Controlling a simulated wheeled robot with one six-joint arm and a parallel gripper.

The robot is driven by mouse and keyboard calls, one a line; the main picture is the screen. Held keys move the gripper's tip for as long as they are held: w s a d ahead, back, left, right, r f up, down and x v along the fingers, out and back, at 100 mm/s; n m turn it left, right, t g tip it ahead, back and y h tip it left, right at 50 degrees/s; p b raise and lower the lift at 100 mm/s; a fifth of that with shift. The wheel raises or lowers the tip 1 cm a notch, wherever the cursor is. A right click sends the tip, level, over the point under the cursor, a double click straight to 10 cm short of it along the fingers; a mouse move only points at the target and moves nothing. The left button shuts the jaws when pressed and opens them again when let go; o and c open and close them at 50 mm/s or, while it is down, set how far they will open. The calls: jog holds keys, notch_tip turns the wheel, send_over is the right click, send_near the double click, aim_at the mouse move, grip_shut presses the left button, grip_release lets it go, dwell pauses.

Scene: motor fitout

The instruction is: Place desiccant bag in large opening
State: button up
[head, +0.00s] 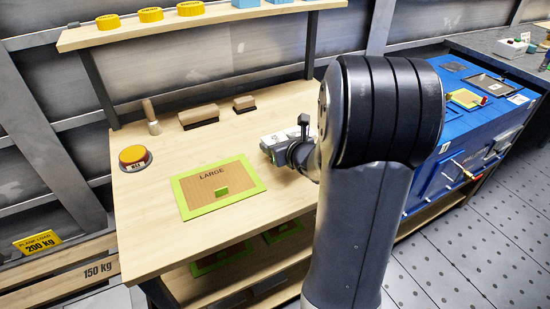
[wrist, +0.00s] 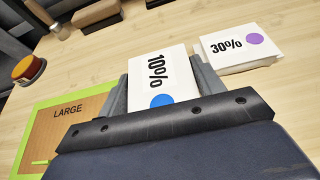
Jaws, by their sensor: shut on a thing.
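A white bag marked 10% with a blue dot (wrist: 158,72) is between the two grey fingers of my gripper (wrist: 160,88), which is shut on it. Whether it touches the bench is unclear. A second white bag marked 30% with a purple dot (wrist: 228,50) lies on the bench just right of my gripper. The green-framed LARGE area (head: 218,186) is in the bench top, left of my gripper. In the head view, my arm hides much of the gripper.
A wooden-handled tool (head: 151,117) and two brushes (head: 199,116) are along the back. A shelf (head: 185,24) with yellow and blue items hangs above. A blue cabinet (head: 463,125) stands right.

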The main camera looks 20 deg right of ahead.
jog(key=shift+f+b, duration=0.55)
jog(key=shift+f, duration=1.35)
jog(key=shift+f, duration=0.15)
jog(key=o, duration=1.1)
jog(key=shift+c, duration=0.2)
